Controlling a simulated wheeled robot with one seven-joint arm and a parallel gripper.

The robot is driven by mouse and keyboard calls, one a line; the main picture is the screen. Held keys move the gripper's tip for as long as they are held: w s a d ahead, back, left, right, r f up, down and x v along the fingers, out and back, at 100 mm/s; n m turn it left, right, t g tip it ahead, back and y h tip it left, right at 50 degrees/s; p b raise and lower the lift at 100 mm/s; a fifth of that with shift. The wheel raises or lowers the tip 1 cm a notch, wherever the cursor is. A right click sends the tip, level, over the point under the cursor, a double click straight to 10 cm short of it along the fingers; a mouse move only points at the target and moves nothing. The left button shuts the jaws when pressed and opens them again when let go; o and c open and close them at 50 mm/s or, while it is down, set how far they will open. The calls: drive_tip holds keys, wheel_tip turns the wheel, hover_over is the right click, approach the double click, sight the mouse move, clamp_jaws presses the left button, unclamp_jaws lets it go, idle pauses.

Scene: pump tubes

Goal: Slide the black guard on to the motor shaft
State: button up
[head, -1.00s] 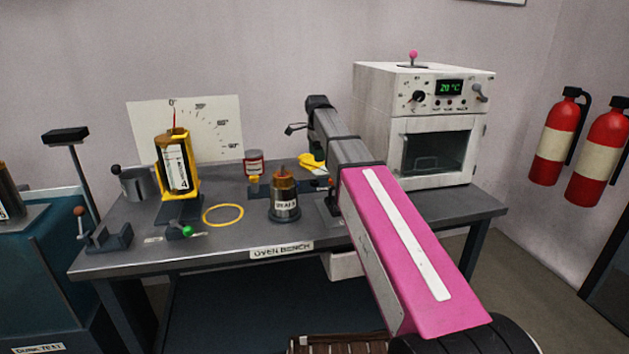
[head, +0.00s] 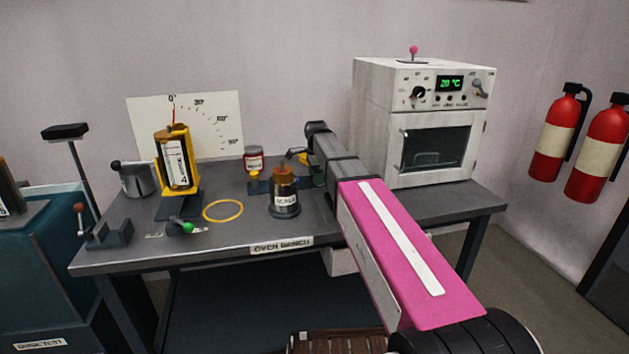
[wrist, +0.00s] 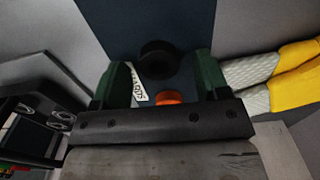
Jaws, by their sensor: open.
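In the wrist view my gripper (wrist: 160,85) has its two dark green fingers apart. A round black piece (wrist: 158,58), which looks like the guard, stands between and just beyond the fingertips. An orange part (wrist: 168,97) and a white label (wrist: 138,85) show between the fingers; I see no contact. In the head view the gripper is at the back of the bench, mostly hidden by my arm, and the black piece cannot be made out. A cylinder labelled 4 (head: 176,165) stands in a yellow holder at the left; I cannot tell which part is the motor shaft.
A copper-topped canister (head: 284,195) stands left of my arm, with a red-capped jar (head: 253,160) behind it. Yellow gloves (wrist: 290,70) lie beside the gripper. The white oven (head: 430,125) is to the right. A yellow ring (head: 222,211) lies on the bench (head: 150,258).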

drive_tip(key=c, duration=1)
